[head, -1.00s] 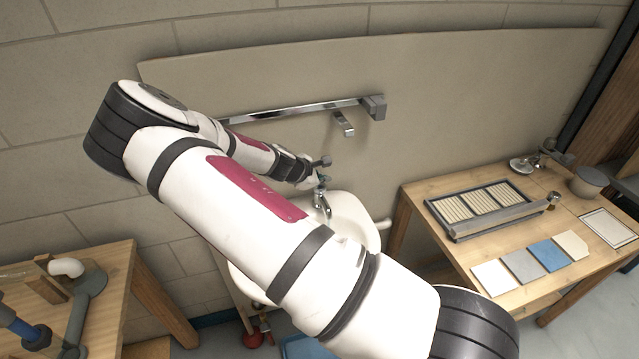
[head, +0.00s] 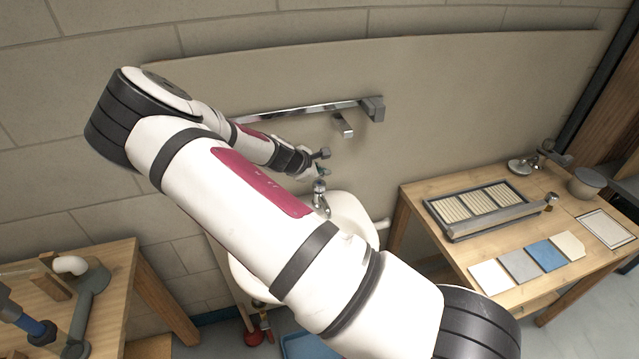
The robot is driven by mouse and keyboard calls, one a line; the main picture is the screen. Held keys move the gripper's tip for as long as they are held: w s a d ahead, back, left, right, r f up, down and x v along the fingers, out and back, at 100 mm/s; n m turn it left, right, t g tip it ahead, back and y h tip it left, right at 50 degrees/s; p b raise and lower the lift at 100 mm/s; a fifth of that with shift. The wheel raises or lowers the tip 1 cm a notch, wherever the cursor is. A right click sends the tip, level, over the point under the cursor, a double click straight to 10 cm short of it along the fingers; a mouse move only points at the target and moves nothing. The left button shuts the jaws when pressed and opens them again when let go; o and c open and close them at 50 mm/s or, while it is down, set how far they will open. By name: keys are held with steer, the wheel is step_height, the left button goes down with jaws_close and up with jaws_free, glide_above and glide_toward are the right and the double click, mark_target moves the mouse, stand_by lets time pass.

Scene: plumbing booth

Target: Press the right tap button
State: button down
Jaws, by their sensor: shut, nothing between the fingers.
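A chrome tap (head: 319,197) stands at the back of the white basin (head: 355,222), right of my forearm in the head view. Its round top button (head: 319,185) is visible. It is the only tap I can see; my arm covers the left part of the basin, so any other tap there is hidden. My gripper (head: 321,167) is shut and empty. It is just above the tap's top in the picture, with a small gap between them. The fingertips are small in this view. I cannot tell whether the button is pressed down.
A chrome rail (head: 300,110) and a small spout (head: 343,125) are on the wall panel behind. A wooden table (head: 410,200) with a rack (head: 485,208) and tiles stands right. A wooden bench (head: 115,270) with pipe parts stands left.

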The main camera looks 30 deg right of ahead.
mark_target(321, 185)
steer(key=shift+r+p, duration=0.75)
steer(key=shift+r, duration=1.55)
